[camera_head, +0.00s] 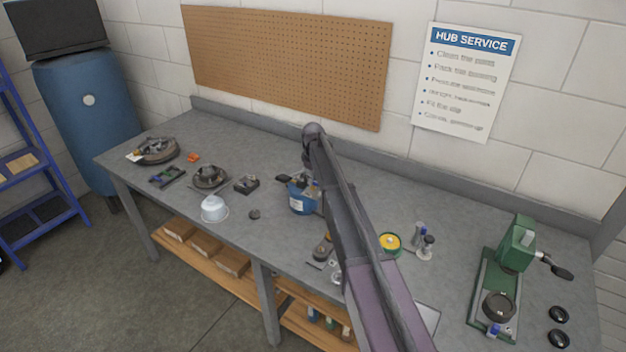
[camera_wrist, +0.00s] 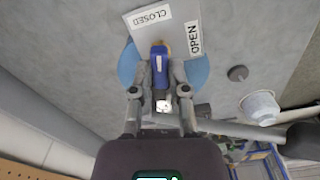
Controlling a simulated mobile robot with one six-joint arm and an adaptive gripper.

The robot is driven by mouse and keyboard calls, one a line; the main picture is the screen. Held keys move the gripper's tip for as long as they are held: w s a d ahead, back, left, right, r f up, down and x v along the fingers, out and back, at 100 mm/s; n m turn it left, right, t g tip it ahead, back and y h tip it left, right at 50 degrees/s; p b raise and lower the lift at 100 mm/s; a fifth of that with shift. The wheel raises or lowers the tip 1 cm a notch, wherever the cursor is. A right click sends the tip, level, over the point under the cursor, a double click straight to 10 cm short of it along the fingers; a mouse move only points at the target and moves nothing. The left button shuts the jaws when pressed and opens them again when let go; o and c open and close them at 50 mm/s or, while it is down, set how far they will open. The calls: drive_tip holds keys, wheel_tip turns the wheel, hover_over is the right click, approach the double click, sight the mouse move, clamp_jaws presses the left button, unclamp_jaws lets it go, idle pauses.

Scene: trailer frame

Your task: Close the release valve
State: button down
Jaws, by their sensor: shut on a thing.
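The release valve's blue lever (camera_wrist: 160,72) lies between the two fingers of my gripper (camera_wrist: 161,78) in the wrist view. The fingers are shut on it, one on each side. A yellow part shows at its far end, just below the white CLOSED label (camera_wrist: 148,17). The white OPEN label (camera_wrist: 194,38) is to the right of the lever. A round blue body (camera_wrist: 196,70) shows beneath the lever and fingers. In the head view a blue container (camera_head: 300,203) stands on the bench, partly hidden by my arm. The lever cannot be made out there.
The grey bench (camera_head: 130,165) holds a white bowl (camera_head: 214,206), a dark hub part (camera_head: 209,177) and a yellow-topped tin (camera_head: 390,243). A green press (camera_head: 516,245) stands at the right. A pegboard (camera_head: 285,60) hangs on the wall behind. Bare bench lies between the items.

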drive_tip(key=shift+n, duration=1.3)
drive_tip(key=c, duration=0.6)
unclamp_jaws()
drive_tip(key=shift+m, duration=0.3)
